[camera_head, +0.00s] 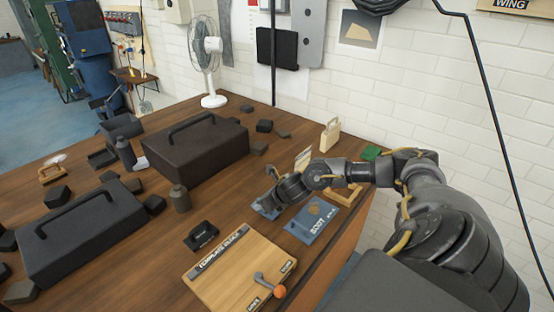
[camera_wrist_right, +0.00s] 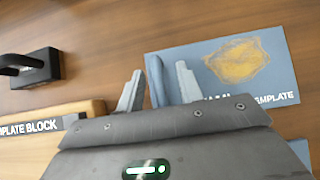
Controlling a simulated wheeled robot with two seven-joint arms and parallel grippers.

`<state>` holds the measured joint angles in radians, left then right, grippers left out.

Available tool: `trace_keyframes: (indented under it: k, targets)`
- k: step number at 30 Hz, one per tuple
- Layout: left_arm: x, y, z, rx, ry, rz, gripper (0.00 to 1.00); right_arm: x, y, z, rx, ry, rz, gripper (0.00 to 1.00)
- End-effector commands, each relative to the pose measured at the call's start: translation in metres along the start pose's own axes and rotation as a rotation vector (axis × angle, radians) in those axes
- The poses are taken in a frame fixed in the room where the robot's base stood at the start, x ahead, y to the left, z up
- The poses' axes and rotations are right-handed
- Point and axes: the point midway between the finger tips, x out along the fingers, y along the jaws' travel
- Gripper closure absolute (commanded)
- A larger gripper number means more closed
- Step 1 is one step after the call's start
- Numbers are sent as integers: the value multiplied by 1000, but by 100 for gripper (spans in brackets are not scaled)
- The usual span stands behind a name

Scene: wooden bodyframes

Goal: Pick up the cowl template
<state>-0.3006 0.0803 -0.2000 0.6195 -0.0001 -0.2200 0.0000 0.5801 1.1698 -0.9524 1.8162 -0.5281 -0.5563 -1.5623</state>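A blue sheet with an orange-yellow patch and white lettering ending in "TEMPLATE" (camera_wrist_right: 275,60) lies on the table in the right wrist view. Its first word is partly hidden by my gripper, so I cannot fully read it. A blue upright piece (camera_wrist_right: 156,78) stands at its left edge, between the fingers of my right gripper (camera_wrist_right: 158,88). The fingers are apart, with a gap on each side of the piece. In the head view my right gripper (camera_head: 268,201) is low over a blue sheet that it mostly hides. My left gripper is not in view.
A second blue sheet (camera_head: 302,230) lies right of my gripper. A wooden template block (camera_head: 225,280) and a small black handled object (camera_head: 201,236) are nearby. Large dark cases (camera_head: 195,150) fill the table's left. A wooden piece (camera_head: 330,135) stands behind.

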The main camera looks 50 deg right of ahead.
Motion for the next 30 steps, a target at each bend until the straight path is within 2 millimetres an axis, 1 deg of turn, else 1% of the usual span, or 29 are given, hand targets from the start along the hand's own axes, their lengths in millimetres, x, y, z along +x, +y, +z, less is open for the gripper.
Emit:
trace_keyframes:
  k: [3,4,9,12,30]
  targets:
    - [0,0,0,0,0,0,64,0,0,0,0,0,0,64]
    - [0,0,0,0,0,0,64,0,0,0,0,0,0,66]
    - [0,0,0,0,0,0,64,0,0,0,0,0,0,89]
    - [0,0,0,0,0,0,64,0,0,0,0,0,-1,100]
    - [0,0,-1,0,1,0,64,-1,-1,0,0,-1,-2,100]
